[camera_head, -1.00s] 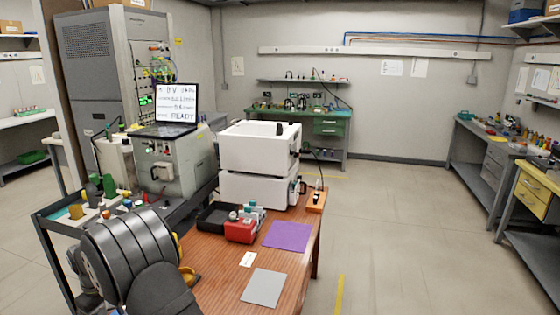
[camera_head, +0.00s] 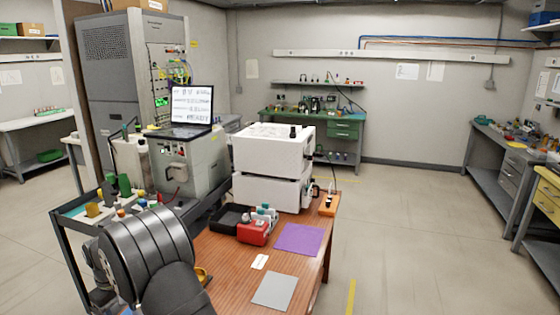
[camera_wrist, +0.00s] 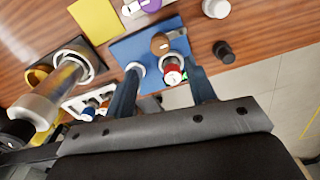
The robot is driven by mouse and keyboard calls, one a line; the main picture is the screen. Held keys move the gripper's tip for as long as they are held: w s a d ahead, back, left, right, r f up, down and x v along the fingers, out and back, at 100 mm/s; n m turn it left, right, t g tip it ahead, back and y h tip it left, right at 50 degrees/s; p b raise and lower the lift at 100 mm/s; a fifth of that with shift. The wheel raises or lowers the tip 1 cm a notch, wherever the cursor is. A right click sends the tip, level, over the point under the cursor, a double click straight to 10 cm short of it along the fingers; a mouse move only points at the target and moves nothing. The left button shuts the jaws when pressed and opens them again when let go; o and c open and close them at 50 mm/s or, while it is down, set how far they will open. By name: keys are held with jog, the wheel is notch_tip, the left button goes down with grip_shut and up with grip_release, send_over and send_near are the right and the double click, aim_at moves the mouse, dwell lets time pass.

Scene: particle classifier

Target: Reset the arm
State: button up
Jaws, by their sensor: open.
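My arm (camera_head: 150,255), grey and ribbed, shows at the lower left in the head view, beside the wooden table (camera_head: 225,270). My gripper's end is out of sight in that view. In the wrist view my gripper (camera_wrist: 163,78) is open, its two dark fingers apart over a blue mat (camera_wrist: 130,50). A red-topped piece (camera_wrist: 172,76) and a brown-topped piece (camera_wrist: 160,43) appear between or just beyond the fingers. I cannot tell whether a finger touches them. Nothing is clearly held.
Two stacked white boxes (camera_head: 262,150), a red block (camera_head: 254,232), a black tray (camera_head: 229,218), a purple mat (camera_head: 299,239) and a grey plate (camera_head: 275,290) are on the table. A laptop (camera_head: 192,106) stands on a machine behind. The floor (camera_head: 420,230) at right is clear.

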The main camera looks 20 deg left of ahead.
notch_tip(320, 180, down, 8)
jog(key=shift+f, duration=0.1)
jog(key=m, duration=0.3)
jog(key=shift+m, duration=0.3)
jog(key=m, duration=0.4)
jog(key=shift+r+m, duration=0.2)
jog(key=shift+m, duration=0.1)
jog(key=m, duration=0.4)
jog(key=shift+m, duration=2.3)
